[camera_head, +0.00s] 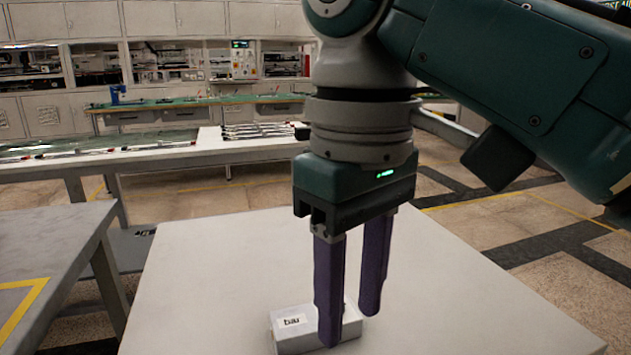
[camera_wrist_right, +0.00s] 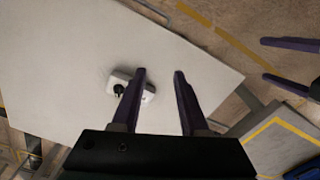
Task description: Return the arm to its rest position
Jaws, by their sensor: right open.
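My right gripper (camera_head: 348,330) hangs fingers down over the white table (camera_head: 215,265), its two purple fingers apart with nothing between them. It also shows open in the wrist view (camera_wrist_right: 160,72). A small white box with a printed label (camera_head: 291,322) sits on the table by the fingertips. The near finger hides part of it in the head view. In the wrist view the box (camera_wrist_right: 148,95) lies behind the left finger; whether they touch cannot be told. Two purple fingers of my left gripper (camera_wrist_right: 264,60), spread apart and empty, reach in from the right edge of the wrist view.
A grey table with a yellow marking (camera_head: 45,245) stands at the left, separated from the white table by a gap. A long bench (camera_head: 150,160) with slim parts crosses behind. Open floor (camera_head: 545,225) lies to the right.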

